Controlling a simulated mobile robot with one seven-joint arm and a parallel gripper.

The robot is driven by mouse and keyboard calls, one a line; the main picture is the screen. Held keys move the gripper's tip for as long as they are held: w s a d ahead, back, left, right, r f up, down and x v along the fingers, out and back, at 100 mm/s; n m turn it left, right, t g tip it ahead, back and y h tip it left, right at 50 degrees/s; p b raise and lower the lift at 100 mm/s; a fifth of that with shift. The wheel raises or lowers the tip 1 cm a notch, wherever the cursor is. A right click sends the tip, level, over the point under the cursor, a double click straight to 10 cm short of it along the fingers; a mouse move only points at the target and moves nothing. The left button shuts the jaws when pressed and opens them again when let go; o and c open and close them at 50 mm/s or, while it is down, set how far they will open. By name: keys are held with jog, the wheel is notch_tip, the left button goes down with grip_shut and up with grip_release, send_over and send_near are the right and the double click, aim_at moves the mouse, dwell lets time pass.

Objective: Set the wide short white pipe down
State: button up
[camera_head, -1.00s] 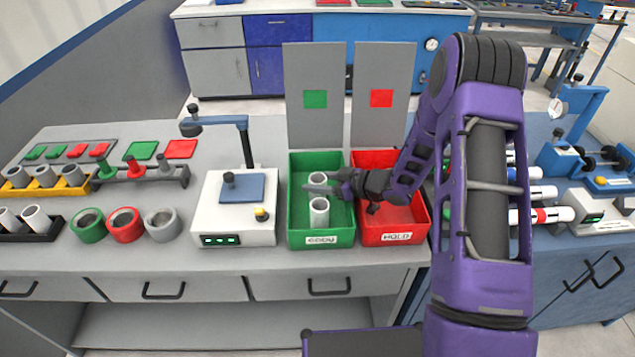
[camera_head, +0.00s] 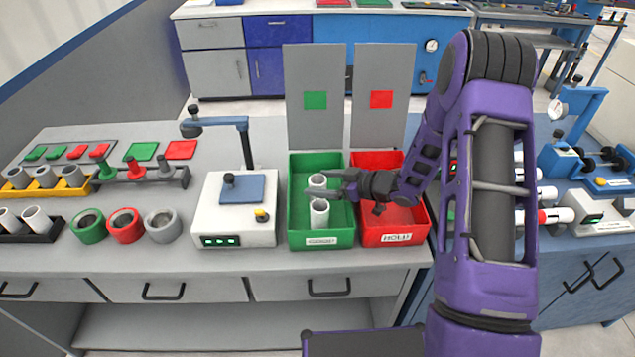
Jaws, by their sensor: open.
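Two white pipes stand upright in the green bin (camera_head: 294,215). The back one (camera_head: 317,181) is partly hidden by my gripper; the front one (camera_head: 319,213) shows its open top and side. I cannot tell for sure which is the wide short white pipe. My gripper (camera_head: 324,182) is open and reaches in from the right, over the bin. Its fingers point left, at the back pipe. At this size I cannot tell whether a finger touches a pipe.
The red bin (camera_head: 395,240) stands right beside the green bin, under my wrist. Two grey upright panels (camera_head: 314,130) rise behind the bins. A white device (camera_head: 235,220) with a post stands to the left. Green, red and grey rings (camera_head: 124,226) lie farther left.

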jog(key=v, duration=1)
jog(key=shift+d, duration=0.15)
jog(key=shift+s+r, duration=0.1)
